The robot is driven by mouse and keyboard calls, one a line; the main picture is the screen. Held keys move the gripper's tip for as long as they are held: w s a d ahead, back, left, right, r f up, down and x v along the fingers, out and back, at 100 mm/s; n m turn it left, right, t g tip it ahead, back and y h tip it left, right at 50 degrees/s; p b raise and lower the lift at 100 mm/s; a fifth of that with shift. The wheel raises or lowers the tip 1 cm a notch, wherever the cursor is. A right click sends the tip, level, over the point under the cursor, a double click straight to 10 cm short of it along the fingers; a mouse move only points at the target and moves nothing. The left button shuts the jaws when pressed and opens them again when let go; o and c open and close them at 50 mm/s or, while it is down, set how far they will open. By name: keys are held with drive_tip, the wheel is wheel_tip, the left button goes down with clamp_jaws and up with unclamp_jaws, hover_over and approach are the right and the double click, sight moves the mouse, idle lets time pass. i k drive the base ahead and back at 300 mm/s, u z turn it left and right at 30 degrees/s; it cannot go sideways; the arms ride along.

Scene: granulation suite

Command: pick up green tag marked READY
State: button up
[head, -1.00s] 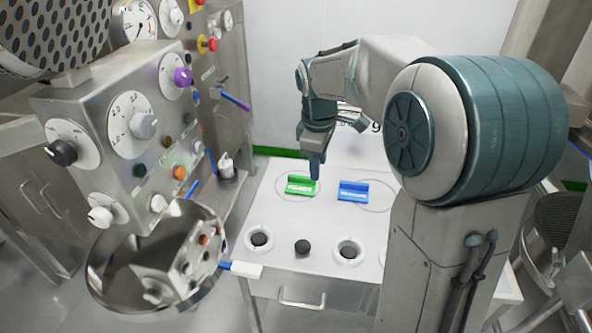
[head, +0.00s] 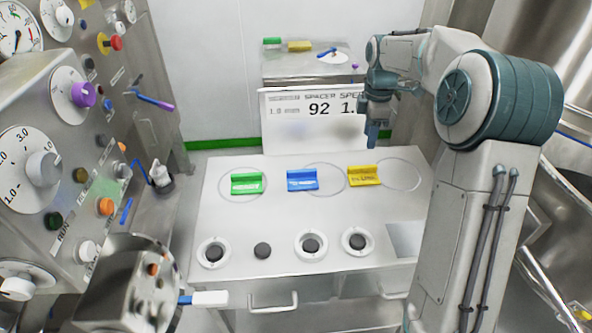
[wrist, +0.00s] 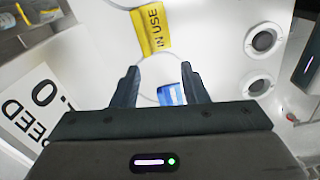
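The green tag (head: 247,184) stands on the white bench top at the left of a row of three tags, inside a drawn ring. Its lettering is too small to read surely. A blue tag (head: 302,180) is in the middle and a yellow tag (head: 364,176) is at the right. My gripper (head: 372,143) is above the bench, near the yellow tag and well right of the green one. In the wrist view my gripper (wrist: 160,82) is open and empty, with the yellow tag reading IN USE (wrist: 154,28) ahead and part of the blue tag (wrist: 172,94) between the fingers. The green tag is not visible there.
A display panel (head: 312,120) stands at the bench's back edge. Several round holders with dark centres (head: 310,244) line the front. A control panel with dials (head: 75,180) stands at the left. A second table (head: 315,68) behind holds more coloured tags.

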sight(246, 183)
drive_tip(key=z, duration=1.1)
drive_tip(key=k, duration=1.2)
drive_tip(key=u, duration=1.4)
drive_tip(key=i, duration=1)
